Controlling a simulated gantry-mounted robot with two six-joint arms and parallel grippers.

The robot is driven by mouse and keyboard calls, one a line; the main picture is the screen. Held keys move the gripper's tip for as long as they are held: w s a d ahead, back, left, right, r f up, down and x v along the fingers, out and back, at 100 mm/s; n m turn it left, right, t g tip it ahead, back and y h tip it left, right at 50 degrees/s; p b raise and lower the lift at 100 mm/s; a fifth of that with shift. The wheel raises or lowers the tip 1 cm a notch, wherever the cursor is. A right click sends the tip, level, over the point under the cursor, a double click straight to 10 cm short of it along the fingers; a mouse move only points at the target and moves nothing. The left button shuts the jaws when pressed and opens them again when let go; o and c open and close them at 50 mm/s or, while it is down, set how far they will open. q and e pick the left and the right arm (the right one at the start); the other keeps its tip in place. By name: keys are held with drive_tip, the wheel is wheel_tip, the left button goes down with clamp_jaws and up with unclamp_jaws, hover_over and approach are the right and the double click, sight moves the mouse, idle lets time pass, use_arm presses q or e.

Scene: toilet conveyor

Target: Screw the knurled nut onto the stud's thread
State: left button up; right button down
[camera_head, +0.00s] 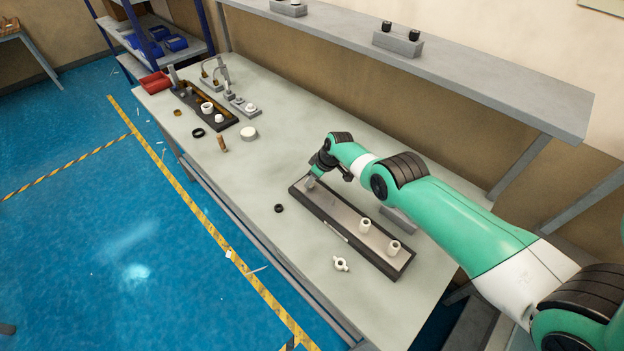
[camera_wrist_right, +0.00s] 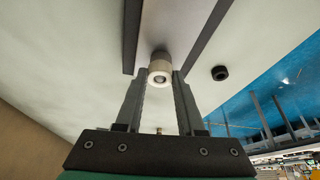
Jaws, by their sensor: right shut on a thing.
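The right gripper (camera_head: 311,182) points down at the left end of a long dark-edged tray (camera_head: 330,226) on the table. In the right wrist view, the gripper (camera_wrist_right: 163,82) is shut on a pale round piece, which I take as the knurled nut (camera_wrist_right: 160,66). Its end shows a ring with a darker grey centre, perhaps the stud's tip. The nut sits over the tray's grey strip, between the dark edges. Its knurling and how far it sits on the thread cannot be made out. In the head view my gripper hides it. My left gripper is not in view.
Two white cylinders (camera_head: 366,225) (camera_head: 393,248) stand in the tray's right half. A black ring (camera_head: 278,208) and a white winged part (camera_head: 341,264) lie in front. A grey block (camera_head: 399,219) is behind. Another dark tray (camera_head: 206,104) and small parts occupy the far left.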

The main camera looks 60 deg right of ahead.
drive_tip(key=shift+a+r+m+h+p, duration=0.1)
drive_tip(key=shift+m+h+p, duration=0.2)
drive_tip(key=shift+m+p, duration=0.35)
drive_tip(key=shift+m+h+p, duration=0.4)
drive_tip(key=shift+m+p, duration=0.25)
drive_tip(key=shift+m, duration=0.5)
drive_tip(key=shift+w+m+g+h, duration=0.1)
drive_tip(key=shift+m+g+h, duration=0.2)
drive_tip(key=shift+m, duration=0.3)
drive_tip(key=shift+a+f+m, duration=0.15)
drive_tip(key=shift+f+m, duration=0.05)
drive_tip(key=shift+m, duration=0.6)
drive_tip(key=m+g+h+b, duration=0.1)
drive_tip(key=m, duration=0.1)
drive_tip(key=shift+w+f+m+b, duration=0.1)
drive_tip(key=shift+m+b, duration=0.2)
drive_tip(key=shift+b, duration=0.1)
drive_tip(key=shift+m, duration=0.5)
